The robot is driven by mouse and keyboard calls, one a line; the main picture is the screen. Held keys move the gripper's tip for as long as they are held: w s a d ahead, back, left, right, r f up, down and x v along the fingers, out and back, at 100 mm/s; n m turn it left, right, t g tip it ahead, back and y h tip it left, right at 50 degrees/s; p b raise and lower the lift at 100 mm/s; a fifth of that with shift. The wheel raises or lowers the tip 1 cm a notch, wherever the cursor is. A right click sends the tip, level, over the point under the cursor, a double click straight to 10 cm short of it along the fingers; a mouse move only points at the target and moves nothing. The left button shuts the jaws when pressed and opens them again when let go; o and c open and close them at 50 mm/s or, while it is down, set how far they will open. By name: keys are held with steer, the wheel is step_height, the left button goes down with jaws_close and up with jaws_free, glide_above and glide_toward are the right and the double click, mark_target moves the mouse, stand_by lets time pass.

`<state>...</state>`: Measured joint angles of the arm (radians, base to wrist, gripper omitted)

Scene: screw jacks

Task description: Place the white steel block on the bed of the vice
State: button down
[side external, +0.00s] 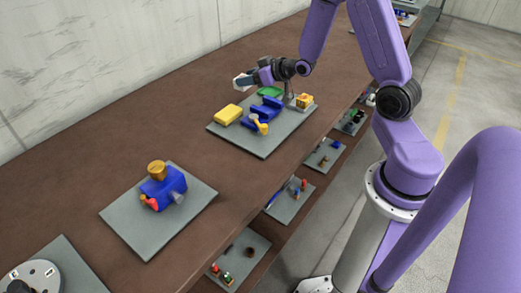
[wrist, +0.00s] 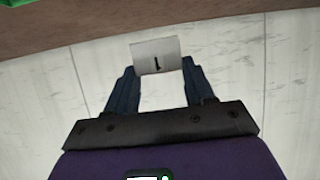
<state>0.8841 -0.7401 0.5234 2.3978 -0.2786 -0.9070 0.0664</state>
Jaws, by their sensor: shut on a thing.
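My gripper (side external: 251,78) is shut on the white steel block (side external: 242,81) and points left, toward the wall. In the wrist view the block (wrist: 156,50) sits between the two fingertips (wrist: 157,68) and shows a dark mark like a "1". The block is in the air, above and behind the blue vice (side external: 263,109), apart from it. The vice stands on a grey plate (side external: 262,144) and has a yellow handle at its front. The side view is too small to show its bed clearly.
A yellow block (side external: 228,115), a green piece (side external: 270,91) and a yellow-and-red block (side external: 304,101) surround the vice on the plate. A second blue device (side external: 163,187) stands on another plate at front left. Brown bench top (side external: 110,140) lies free between the wall and plates.

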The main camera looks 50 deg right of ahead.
steer(key=s+a+f+m+h, duration=0.1)
steer(key=s+a, duration=0.4)
steer(key=a, duration=0.7)
steer(key=shift+s+a+f, duration=0.15)
steer(key=shift+f, duration=0.1)
steer(key=d, duration=1.7)
steer(key=shift+s+d+f, duration=0.1)
steer(key=shift+s+f, duration=0.05)
steer(key=shift+f, duration=1.5)
steer(key=shift+s+d+f, duration=0.1)
steer(key=shift+f, duration=1.5)
steer(key=shift+f, duration=0.3)
